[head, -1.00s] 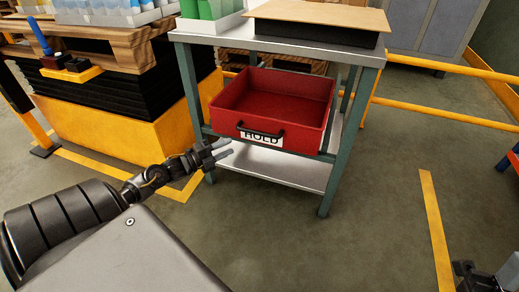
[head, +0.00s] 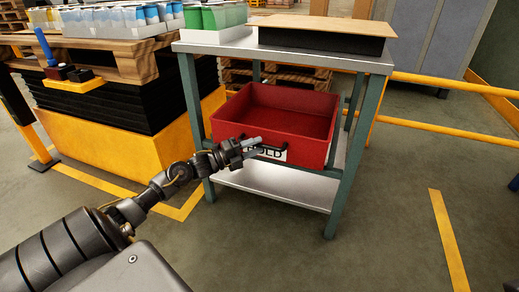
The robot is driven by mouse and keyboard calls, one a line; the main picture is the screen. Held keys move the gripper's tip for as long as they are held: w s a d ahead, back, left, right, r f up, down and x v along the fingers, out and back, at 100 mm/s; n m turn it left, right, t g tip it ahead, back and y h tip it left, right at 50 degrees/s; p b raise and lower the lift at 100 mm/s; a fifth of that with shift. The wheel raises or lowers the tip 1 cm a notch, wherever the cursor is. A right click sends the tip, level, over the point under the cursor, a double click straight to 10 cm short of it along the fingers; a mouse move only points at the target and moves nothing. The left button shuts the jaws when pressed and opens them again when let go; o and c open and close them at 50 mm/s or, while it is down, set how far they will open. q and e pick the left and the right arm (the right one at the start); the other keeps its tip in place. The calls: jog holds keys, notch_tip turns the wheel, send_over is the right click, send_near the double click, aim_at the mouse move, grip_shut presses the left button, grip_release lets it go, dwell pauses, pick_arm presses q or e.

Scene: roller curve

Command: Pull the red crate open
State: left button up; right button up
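The red crate (head: 308,154) sits under the top of a metal workbench, with its open inside partly showing below the bench top. Its front wall bears a white label ending in "OLD" and a black handle (head: 274,151). My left gripper (head: 257,147) is in front of the left part of the crate's front wall and covers the left end of the handle and part of the label. Its two grey fingers are apart, one above the other, and point right. I cannot tell whether they touch the handle. My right gripper is out of view.
The bench (head: 290,56) has green legs and a lower shelf (head: 275,183). A brown board (head: 322,27) and cartons lie on top. A yellow-based pallet stack (head: 95,140) stands left.

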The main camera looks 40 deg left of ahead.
pick_arm(q)
jog(key=shift+x, duration=0.95)
grip_shut()
